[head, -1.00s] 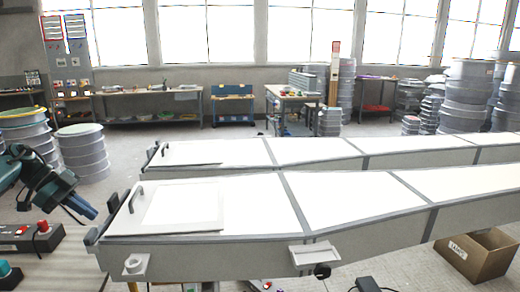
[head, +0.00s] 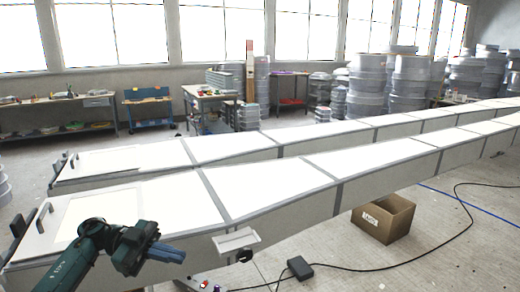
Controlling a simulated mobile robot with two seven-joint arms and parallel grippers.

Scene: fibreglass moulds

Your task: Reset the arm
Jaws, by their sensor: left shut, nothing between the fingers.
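My left gripper (head: 168,253) shows in the head view at the lower left, on the end of my dark green arm. Its blue fingers point right and are shut with nothing between them. It appears in front of the near side wall of the nearer long mould (head: 270,190), left of a small white bracket (head: 236,240) on that wall. I cannot tell the exact gap between gripper and mould. My right gripper is not in view.
A second long mould (head: 230,146) lies behind the first. An open cardboard box (head: 383,217) stands on the floor at right, near a black cable and a small black box (head: 300,268). Workbenches (head: 60,118) and stacked grey drums (head: 408,80) line the back. Floor at lower right is mostly clear.

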